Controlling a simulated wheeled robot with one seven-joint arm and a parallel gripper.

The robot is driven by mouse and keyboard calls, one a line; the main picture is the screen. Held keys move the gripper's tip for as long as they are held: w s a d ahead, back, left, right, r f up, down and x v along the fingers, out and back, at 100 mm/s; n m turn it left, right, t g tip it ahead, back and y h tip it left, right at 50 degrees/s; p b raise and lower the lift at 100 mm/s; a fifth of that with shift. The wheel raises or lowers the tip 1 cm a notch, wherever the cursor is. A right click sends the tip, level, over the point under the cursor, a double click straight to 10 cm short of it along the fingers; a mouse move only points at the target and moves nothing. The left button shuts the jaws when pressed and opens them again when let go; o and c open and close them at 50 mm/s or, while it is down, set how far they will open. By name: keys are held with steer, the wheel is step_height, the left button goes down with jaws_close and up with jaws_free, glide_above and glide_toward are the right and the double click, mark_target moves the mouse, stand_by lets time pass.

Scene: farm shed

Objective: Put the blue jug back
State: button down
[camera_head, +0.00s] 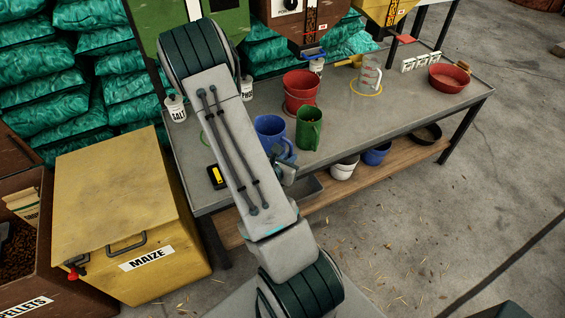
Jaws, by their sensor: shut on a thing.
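The blue jug (270,127) is upright at the left-middle of the grey bench, close against the right side of my arm in the picture. Its handle faces the front right. My gripper (286,168) shows only in part beside my arm link, at the jug's handle side, and is shut on the jug. The fingertips are mostly hidden. I cannot tell whether the jug's base touches the bench top. A green jug (308,129) stands just right of it. A clear measuring jug (370,77) stands on a yellow ring mark (366,93) farther back.
A red bucket (301,88) stands behind the jugs. White tubs, a red bowl (449,78) and a yellow-black device (216,177) are on the bench (420,110). A maize bin (125,215) is at left. Part of a green ring mark shows left of my arm.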

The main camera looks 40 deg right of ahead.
steer(key=w+f+b, duration=0.1)
steer(key=b, duration=0.1)
steer(key=w+d+f+b, duration=0.1)
steer(key=b, duration=0.2)
steer(key=shift+w+d+f, duration=0.2)
steer(key=shift+d, duration=0.05)
steer(key=shift+w+d+f, duration=0.6)
steer(key=shift+w+f, duration=0.4)
steer(key=shift+f, duration=0.25)
steer(key=shift+w+d+f, duration=0.6)
steer(key=shift+w+f, duration=0.4)
steer(key=shift+f, duration=0.3)
steer(key=shift+w+d+f, duration=0.6)
steer(key=shift+w+f, duration=0.4)
steer(key=shift+f, duration=0.25)
steer(key=shift+f, duration=0.15)
steer(key=c, duration=1.5)
jaws_free()
